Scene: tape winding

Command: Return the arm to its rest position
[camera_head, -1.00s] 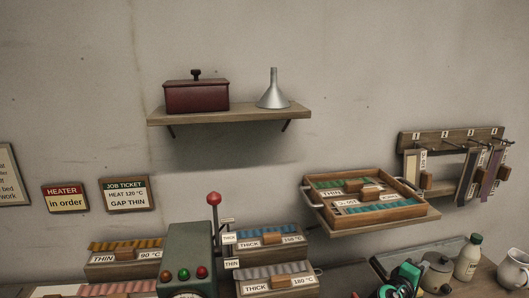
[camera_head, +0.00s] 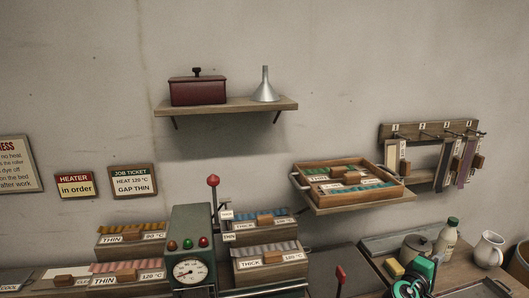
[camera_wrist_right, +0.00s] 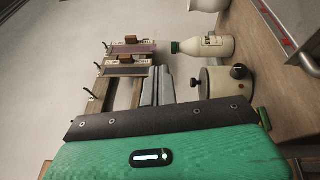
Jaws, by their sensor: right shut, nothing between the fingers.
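My right gripper (camera_head: 416,279), green and black, is at the lower right of the head view, low over the bench and in front of the lidded pot (camera_head: 414,248). In the right wrist view its two grey fingers (camera_wrist_right: 158,86) are together with nothing between them. The fingers point toward the wall rack with hanging strips (camera_head: 432,150), apart from it. My left gripper is not in view.
A white bottle (camera_head: 447,236) and a white jug (camera_head: 489,249) stand near my right gripper. A wooden tray (camera_head: 349,205) sits on a wall shelf above left. The machine with a gauge (camera_head: 190,240) stands among labelled strip boxes. Another shelf (camera_head: 226,107) holds a red box and a funnel.

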